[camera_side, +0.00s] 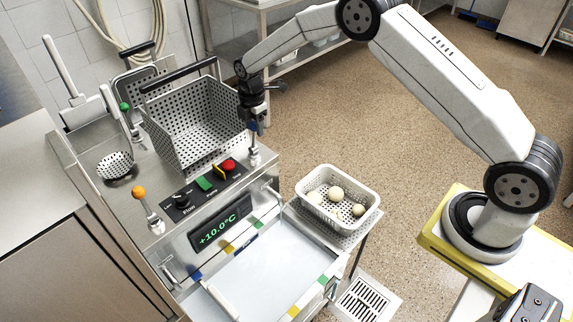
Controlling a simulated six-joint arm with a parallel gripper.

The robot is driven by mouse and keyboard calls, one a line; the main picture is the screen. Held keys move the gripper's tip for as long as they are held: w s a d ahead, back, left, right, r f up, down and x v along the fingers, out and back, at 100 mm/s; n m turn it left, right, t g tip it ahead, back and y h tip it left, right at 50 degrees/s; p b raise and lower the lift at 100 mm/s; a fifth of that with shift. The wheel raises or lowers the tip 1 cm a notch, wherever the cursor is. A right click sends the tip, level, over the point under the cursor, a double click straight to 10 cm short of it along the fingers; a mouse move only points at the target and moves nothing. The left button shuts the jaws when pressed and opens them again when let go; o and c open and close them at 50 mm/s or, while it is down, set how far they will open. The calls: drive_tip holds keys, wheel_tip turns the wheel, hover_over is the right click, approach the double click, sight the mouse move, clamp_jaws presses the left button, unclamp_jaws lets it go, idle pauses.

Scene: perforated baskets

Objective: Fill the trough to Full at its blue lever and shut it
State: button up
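The steel washing unit (95,190) stands at left; I cannot make out a water level in it. The blue lever (253,150) rises upright from its right side, with a blue knob (252,127) on top. My gripper (257,120) hangs pointing down at this knob, beside the right edge of the large perforated basket (200,118). The fingers are small and dark, so I cannot tell whether they grip the knob or only stand around it. The lever with the orange knob (138,191) and the one with the green knob (124,106) stand farther left.
A display (221,229) reads +10.0°C below a Flow dial (182,201), with green, yellow and red controls beside it. A white perforated basket (362,183) with several pale balls stands at right. A small round strainer (116,164) sits left. A pale panel with coloured marks (262,285) lies in front.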

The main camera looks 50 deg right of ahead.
drive_tip(key=shift+w, duration=0.3)
idle(0.4)
drive_tip(key=shift+w, duration=0.7)
drive_tip(key=shift+w+r, duration=0.1)
drive_tip(key=o, duration=0.5)
drive_tip(key=shift+c, duration=0.2)
drive_tip(key=shift+r, duration=0.1)
wheel_tip(320, 180, up, 7)
idle(0.7)
drive_tip(key=shift+s, duration=0.2)
